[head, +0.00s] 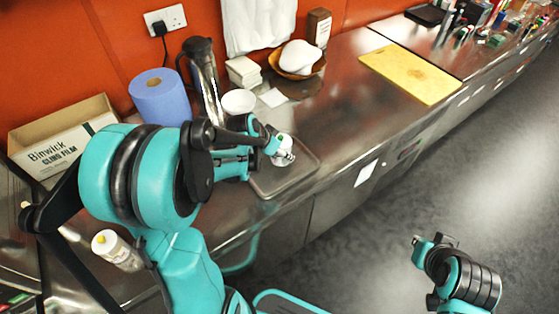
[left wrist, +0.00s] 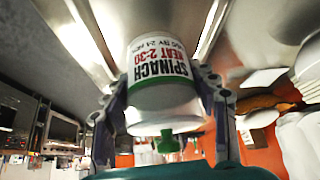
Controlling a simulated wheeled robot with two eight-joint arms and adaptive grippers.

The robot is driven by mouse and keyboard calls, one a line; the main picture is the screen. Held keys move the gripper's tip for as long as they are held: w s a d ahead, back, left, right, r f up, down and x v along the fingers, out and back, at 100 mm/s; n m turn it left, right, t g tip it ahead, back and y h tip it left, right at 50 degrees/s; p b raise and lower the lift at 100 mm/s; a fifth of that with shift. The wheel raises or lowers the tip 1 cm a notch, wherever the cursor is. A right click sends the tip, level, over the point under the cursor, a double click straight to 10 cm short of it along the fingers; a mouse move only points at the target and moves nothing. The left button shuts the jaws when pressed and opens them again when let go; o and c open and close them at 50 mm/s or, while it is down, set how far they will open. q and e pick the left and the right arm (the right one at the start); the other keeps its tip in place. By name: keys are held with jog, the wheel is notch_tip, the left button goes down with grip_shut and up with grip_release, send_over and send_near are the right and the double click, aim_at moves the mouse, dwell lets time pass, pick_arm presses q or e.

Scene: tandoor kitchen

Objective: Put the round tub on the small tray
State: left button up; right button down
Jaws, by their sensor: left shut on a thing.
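The round tub (left wrist: 163,75) is white with a green band and a label reading SPINACH. My left gripper (head: 278,148) is shut on it, with one finger on each side of the tub in the left wrist view. In the head view the tub (head: 284,152) is over the small tray (head: 297,176), a shallow grey metal tray at the counter's front edge. I cannot tell whether the tub touches the tray. My right gripper (head: 434,243) is away from the counter, over the floor at lower right; its fingers are too small to judge.
A white bowl (head: 238,102), a steel jug (head: 203,78) and a blue paper roll (head: 160,97) stand behind the tray. A basket (head: 297,60) and a yellow board (head: 411,74) are farther right. A white bottle (head: 115,248) stands at lower left. Counter right of the tray is clear.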

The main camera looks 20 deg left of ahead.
aim_at(279, 159)
pick_arm(q)
jog(key=shift+w+a+f, duration=0.1)
jog(key=shift+a+f, duration=0.1)
notch_tip(279, 159, down, 3)
jog(key=shift+f+b, duration=0.1)
jog(key=shift+b, duration=0.75)
jog(key=shift+f, duration=0.3)
jog(key=shift+f, duration=0.15)
jog(key=o, duration=1.5)
jog(key=shift+o, duration=0.2)
